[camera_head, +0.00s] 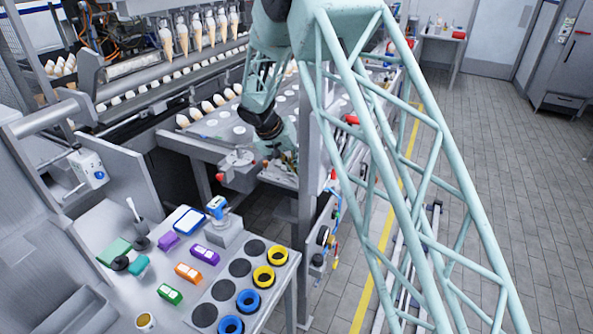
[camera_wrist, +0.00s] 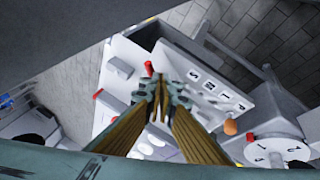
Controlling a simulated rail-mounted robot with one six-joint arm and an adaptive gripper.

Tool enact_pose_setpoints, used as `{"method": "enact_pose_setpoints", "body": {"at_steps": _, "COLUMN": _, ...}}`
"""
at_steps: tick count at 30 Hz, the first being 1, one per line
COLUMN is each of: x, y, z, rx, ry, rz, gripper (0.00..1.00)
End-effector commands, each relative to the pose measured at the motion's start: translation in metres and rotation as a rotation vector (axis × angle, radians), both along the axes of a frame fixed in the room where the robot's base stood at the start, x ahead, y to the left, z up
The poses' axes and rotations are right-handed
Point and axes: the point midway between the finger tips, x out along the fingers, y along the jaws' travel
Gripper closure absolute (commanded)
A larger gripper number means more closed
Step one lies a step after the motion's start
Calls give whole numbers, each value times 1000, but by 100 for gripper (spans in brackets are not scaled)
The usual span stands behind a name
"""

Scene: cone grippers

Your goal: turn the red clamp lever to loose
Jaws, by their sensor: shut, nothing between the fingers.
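My gripper (camera_wrist: 160,88) is shut and empty, its fingertips together over a pale panel with several small red parts near it. In the wrist view a red piece (camera_wrist: 149,69) stands just beyond the fingertips, and another red piece (camera_wrist: 97,95) lies to the left. A red knob (camera_wrist: 250,136) sits beside a round, numbered white disc (camera_wrist: 275,151) at lower right. I cannot tell for sure which is the clamp lever. In the head view my gripper (camera_head: 284,164) is low over the machine's end, right of a red-tipped handle (camera_head: 220,177); its fingertips are hard to make out.
A grey bench (camera_head: 205,285) in front holds coloured boxes, a blue-topped device (camera_head: 217,207) and yellow and blue rings in a rack. Cones stand along the machine behind. A lettered white plate (camera_wrist: 205,84) lies right of the fingers. Open tiled floor (camera_head: 470,150) is at right.

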Motion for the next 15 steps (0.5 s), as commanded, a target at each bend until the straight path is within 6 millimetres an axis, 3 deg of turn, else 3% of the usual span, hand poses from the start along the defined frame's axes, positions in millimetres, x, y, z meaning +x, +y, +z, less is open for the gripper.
{"method": "enact_pose_setpoints", "body": {"at_steps": 8, "x": 1, "y": 6, "z": 5, "rx": 0, "ry": -1, "rz": -1, "gripper": 100}}
{"method": "enact_pose_setpoints", "body": {"at_steps": 15, "x": 4, "y": 23, "z": 18, "rx": 1, "ry": -2, "rz": -3, "gripper": 100}}
